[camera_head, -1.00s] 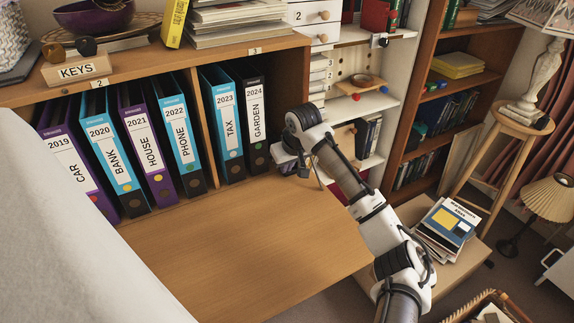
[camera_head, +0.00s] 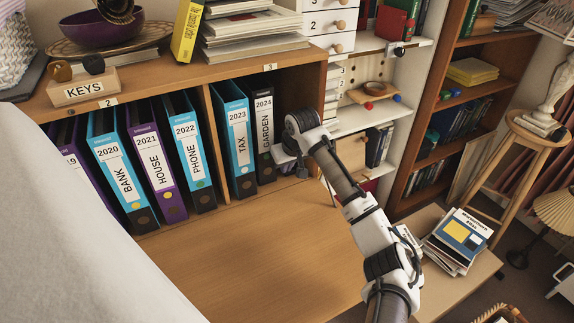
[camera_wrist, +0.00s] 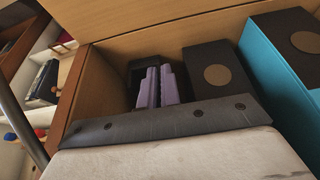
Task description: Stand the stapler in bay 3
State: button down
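My gripper (camera_wrist: 158,87) shows two lavender fingers close together in the wrist view, pointing into bay 3. A dark block (camera_wrist: 136,72), possibly the stapler, shows just behind and left of the fingers. Whether they grip it I cannot tell. The bay's wooden side wall (camera_wrist: 95,85) stands left of it, and a black binder (camera_wrist: 217,75) right of it. In the head view, bay 3 carries a "3" label (camera_head: 270,67) and holds the TAX 2023 binder (camera_head: 240,145) and the GARDEN 2024 binder (camera_head: 265,135). My wrist hides the fingers and any held thing there.
A wooden divider (camera_head: 212,140) separates bay 3 from the binders in bay 2. The desk surface (camera_head: 260,255) in front is bare. Papers (camera_head: 250,30) lie on top. White shelves (camera_head: 365,118) stand right of bay 3, with a stool (camera_head: 540,130) farther right.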

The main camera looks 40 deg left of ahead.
jog(key=c, duration=1.5)
grip_release()
jog(key=shift+c, duration=0.2)
jog(key=shift+d+r, duration=0.1)
jog(key=b+v, duration=0.2)
jog(key=v, duration=1.1)
jog(key=shift+r, duration=0.3)
jog(key=shift+s+d, duration=0.1)
jog(key=shift+s, duration=0.05)
